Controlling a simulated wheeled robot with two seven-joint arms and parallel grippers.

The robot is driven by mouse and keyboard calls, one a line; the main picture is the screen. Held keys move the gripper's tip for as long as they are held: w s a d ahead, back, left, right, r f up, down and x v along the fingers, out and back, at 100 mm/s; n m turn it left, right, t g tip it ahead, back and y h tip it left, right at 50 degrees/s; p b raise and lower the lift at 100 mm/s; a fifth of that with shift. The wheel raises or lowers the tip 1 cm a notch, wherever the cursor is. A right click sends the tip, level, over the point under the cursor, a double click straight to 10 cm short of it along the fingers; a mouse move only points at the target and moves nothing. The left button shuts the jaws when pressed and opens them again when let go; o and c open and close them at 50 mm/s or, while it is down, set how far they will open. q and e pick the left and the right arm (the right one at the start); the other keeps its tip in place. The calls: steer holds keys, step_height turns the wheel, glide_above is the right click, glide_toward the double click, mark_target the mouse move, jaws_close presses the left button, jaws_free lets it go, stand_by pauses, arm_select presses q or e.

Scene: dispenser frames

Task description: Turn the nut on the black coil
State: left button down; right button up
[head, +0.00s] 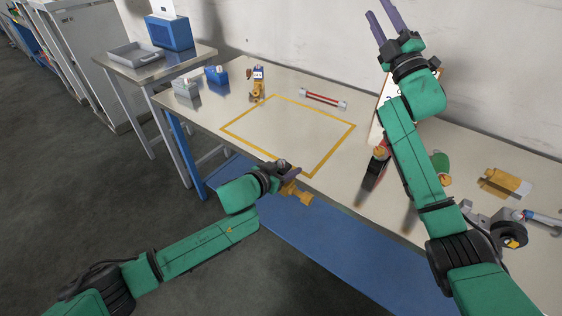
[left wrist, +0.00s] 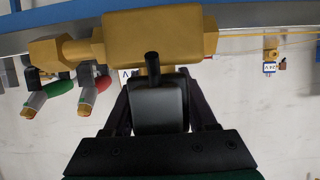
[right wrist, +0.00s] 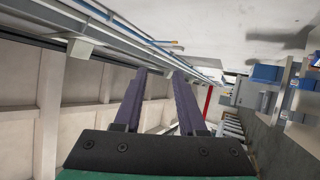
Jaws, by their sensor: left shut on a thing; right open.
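My left gripper (head: 285,177) is shut on a brass valve with a black coil, held in the air just off the table's front edge. In the left wrist view the brass body (left wrist: 153,38) lies crosswise with a hexagonal end at the left. The black coil (left wrist: 158,108), with a short dark stem, sits between the fingers. The brass body also shows in the head view (head: 297,193). I cannot make out the nut. My right gripper (head: 382,14) is open and empty, raised high by the wall. Its two fingers in the right wrist view (right wrist: 158,82) stand apart.
On the table (head: 225,107) a yellow tape rectangle (head: 316,112) encloses clear space. Small grey (head: 186,89) and blue (head: 216,75) boxes are left.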

steer(key=w+d+f+m+g+h, duration=0.1)
steer(key=w+d+f+m+h, duration=0.1)
steer(key=d+f+m+h, duration=0.4)
steer(key=g+y, duration=1.4)
steer(key=g, duration=0.2)
glide_toward(285, 164)
steer(key=x, duration=1.1)
steer(key=shift+d, duration=0.1)
steer(key=shift+w+a, duration=0.15)
steer(key=shift+a, duration=0.1)
jaws_close()
